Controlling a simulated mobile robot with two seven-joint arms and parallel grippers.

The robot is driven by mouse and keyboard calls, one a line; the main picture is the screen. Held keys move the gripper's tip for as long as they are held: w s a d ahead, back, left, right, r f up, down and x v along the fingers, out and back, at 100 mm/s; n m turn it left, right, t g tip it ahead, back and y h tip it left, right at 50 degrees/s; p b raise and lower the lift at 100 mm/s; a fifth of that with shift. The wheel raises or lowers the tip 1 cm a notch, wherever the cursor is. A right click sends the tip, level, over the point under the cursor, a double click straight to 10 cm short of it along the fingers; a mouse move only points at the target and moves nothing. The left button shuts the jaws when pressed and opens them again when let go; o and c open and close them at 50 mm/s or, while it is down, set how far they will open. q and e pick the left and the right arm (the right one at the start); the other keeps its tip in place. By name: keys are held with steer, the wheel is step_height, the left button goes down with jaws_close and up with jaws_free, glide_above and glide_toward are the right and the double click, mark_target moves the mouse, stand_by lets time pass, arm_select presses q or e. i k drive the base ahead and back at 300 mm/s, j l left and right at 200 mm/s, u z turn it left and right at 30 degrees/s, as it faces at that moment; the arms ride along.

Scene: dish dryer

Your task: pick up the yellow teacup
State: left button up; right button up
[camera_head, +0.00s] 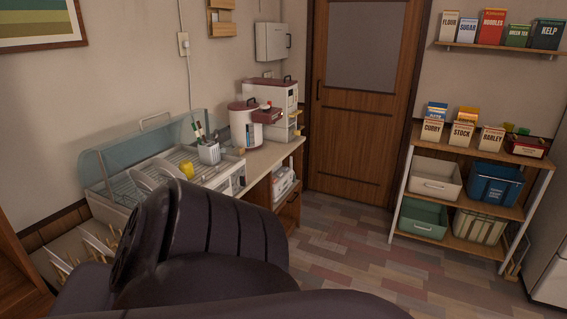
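A small yellow object (187,169), which looks like the yellow teacup, sits at the right side of the dish dryer (118,197) on the counter. It is small in the view, and I cannot make out its handle. White plates (143,180) stand tilted in the rack to its left. My own dark arm fills the lower middle of the view and hides the area in front of the dryer. Neither gripper can be seen, and nothing visible touches the yellow object.
The dryer's clear curved cover (118,152) is raised at the back. A white utensil holder (209,153) stands right of the yellow object. A red-and-white appliance (244,128) is farther right on the counter. Open floor (355,245) lies between the counter and a wooden shelf (455,152).

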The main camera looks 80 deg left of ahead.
mark_target(185, 167)
steer(key=u, duration=3.3)
steer(key=i+l+u, duration=0.15)
steer(key=u, duration=0.25)
steer(key=i+l+u, duration=0.1)
steer(key=l+u, duration=0.3)
steer(key=i+l+u, duration=0.15)
steer(key=l, duration=0.25)
steer(key=i+l+u, duration=0.1)
steer(key=l, duration=0.3)
steer(key=i+l+u, duration=0.15)
steer(key=l, duration=0.25)
steer(key=l+u, duration=0.1)
steer(key=l, duration=0.3)
steer(key=i+l, duration=0.1)
steer(key=l, duration=0.5)
steer(key=i+l, duration=0.1)
steer(key=l, duration=0.5)
steer(key=i+l+u, duration=0.1)
steer(key=l, duration=0.5)
